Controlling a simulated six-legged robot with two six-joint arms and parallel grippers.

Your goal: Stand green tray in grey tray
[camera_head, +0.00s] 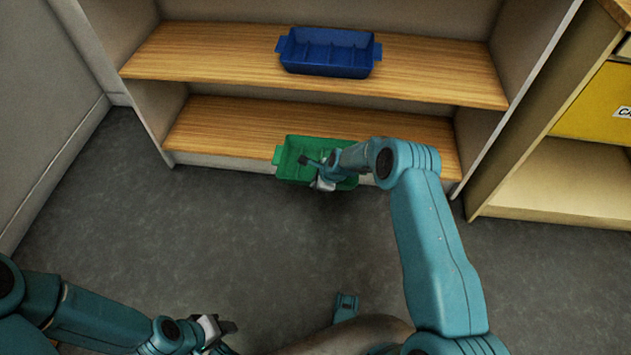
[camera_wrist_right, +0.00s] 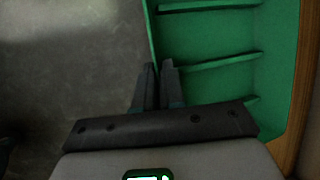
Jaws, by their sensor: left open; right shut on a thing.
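The green tray (camera_head: 290,160) is at the front of the lower shelf, partly hidden behind my right arm. My right gripper (camera_head: 318,170) is shut on its near wall. In the right wrist view, my right gripper (camera_wrist_right: 158,75) pinches the rim of the green tray (camera_wrist_right: 210,45), whose inside shows cross dividers and looks empty. My left gripper (camera_head: 226,326) is open and empty, low over the floor at the bottom left, away from the tray. No grey tray shows in either view.
A blue tray (camera_head: 328,53) with dividers stands on the upper shelf (camera_head: 220,58). The lower shelf (camera_head: 225,125) is bare left of the green tray. A cabinet with a yellow drawer front (camera_head: 595,105) stands at the right. The grey floor (camera_head: 190,230) before the shelves is clear.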

